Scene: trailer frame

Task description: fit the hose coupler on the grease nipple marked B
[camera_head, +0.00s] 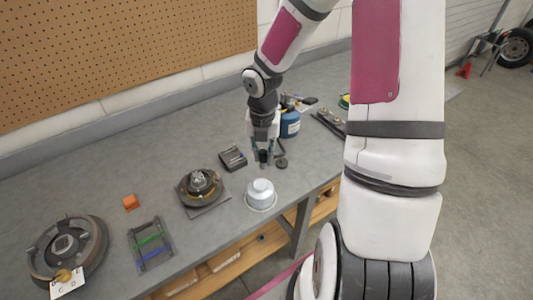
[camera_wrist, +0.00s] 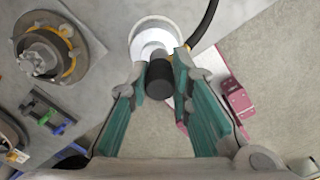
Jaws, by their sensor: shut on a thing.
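My gripper (camera_head: 264,150) points down above the bench, just behind the silver cap. In the wrist view its teal fingers (camera_wrist: 160,72) are shut on a dark cylinder, which looks like the hose coupler (camera_wrist: 160,84). A black hose (camera_wrist: 207,24) curves away near it at the upper right. A card lettered C and D (camera_head: 68,285) lies by the drum-like wheel part (camera_head: 68,247) at the front left, with a small brass-coloured piece beside it. I cannot make out a letter B or its nipple in either view.
The silver cap (camera_head: 261,193) stands near the bench's front edge. A hub with a yellow ring (camera_head: 198,186) sits left of it.

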